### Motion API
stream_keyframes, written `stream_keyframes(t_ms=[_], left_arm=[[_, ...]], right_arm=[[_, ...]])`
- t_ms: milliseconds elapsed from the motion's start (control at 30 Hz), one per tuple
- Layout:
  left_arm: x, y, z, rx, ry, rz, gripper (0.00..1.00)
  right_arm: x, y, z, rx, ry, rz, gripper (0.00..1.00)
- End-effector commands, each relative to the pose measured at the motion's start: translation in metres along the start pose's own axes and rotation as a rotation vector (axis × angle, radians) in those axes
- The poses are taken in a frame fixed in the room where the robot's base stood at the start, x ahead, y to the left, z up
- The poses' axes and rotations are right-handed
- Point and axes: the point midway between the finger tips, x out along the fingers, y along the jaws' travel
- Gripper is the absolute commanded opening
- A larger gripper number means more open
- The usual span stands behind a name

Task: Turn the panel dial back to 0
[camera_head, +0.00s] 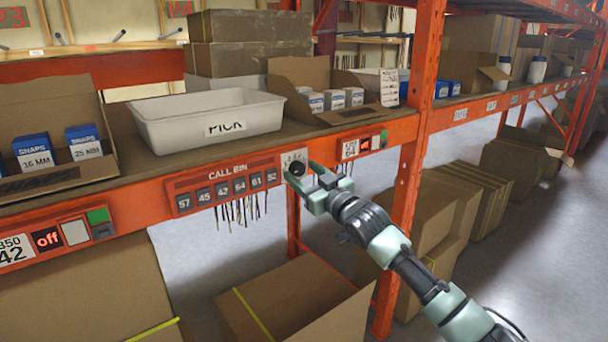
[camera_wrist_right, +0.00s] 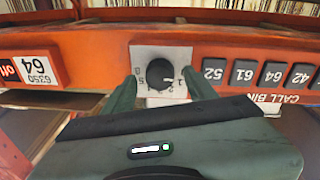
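The panel dial (camera_head: 297,168) is a round black knob on a white plate with printed marks, set in the orange shelf beam at the right end of the CALL BIN panel. In the right wrist view, which is upside down, the dial (camera_wrist_right: 160,75) sits between my fingers. A small pale mark shows on the knob's right side there; the number it points at is too small to read surely. My right gripper (camera_head: 309,184) is open at the dial, with its fingers (camera_wrist_right: 161,92) on either side of the knob. Contact cannot be told. My left gripper is out of view.
The CALL BIN panel (camera_head: 222,184) with several numbered buttons lies left of the dial. A white PICK bin (camera_head: 205,135) stands on the shelf above. An orange upright (camera_head: 408,200) rises to the right. Thin dark strands hang below the beam, above cardboard boxes (camera_head: 290,305).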

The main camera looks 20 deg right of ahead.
Motion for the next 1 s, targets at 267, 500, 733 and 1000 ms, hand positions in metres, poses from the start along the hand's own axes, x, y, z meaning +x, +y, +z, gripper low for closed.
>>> stream_keyframes(t_ms=[267,500,733,1000], left_arm=[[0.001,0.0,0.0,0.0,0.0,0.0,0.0],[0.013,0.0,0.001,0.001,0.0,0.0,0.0],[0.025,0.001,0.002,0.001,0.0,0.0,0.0],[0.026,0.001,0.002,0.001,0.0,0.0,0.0]], right_arm=[[-0.001,0.0,0.001,0.002,0.0,0.0,0.56],[-0.03,-0.001,0.004,0.0,0.0,0.0,0.56],[-0.066,0.0,0.004,0.0,-0.001,0.0,0.56],[-0.078,0.0,0.001,0.002,0.0,0.0,0.56]])
